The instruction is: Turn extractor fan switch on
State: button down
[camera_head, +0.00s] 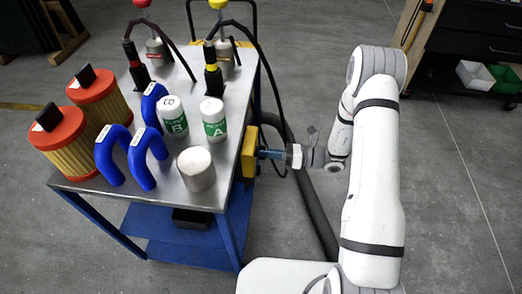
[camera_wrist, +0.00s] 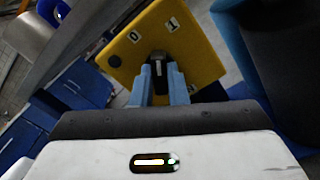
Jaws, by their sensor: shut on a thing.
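The extractor fan switch is a yellow box (camera_head: 249,152) fixed at the right edge of the cart in the head view. Its yellow face (camera_wrist: 195,60) fills the upper middle of the wrist view, with small white labels "0" and "1" near its upper edge. A black knob (camera_wrist: 158,62) with a pale mark stands out from the face. My gripper (camera_wrist: 160,86) is shut on this knob, its light blue fingers on either side. In the head view my gripper (camera_head: 268,153) reaches the box from the right. The fingers hide part of the knob.
The metal-topped cart (camera_head: 105,195) holds red-capped filters (camera_head: 97,98), blue hoses (camera_head: 113,158), white canisters (camera_head: 214,120) and a white cylinder (camera_head: 196,168). A dark hose (camera_head: 318,215) runs down beside the cart. The floor to the right is mostly clear.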

jog(key=m+p, duration=0.3)
jog(key=m, duration=0.2)
jog(key=shift+p, duration=0.3)
jog(key=c, duration=1.2)
grip_release()
jog(key=shift+c, duration=0.2)
jog(key=d, duration=0.9)
jog(key=shift+s, duration=0.15)
jog(key=d, duration=0.7)
jog(key=shift+s+d+b, duration=0.15)
jog(key=shift+d+b, duration=0.2)
jog(key=shift+d, duration=0.05)
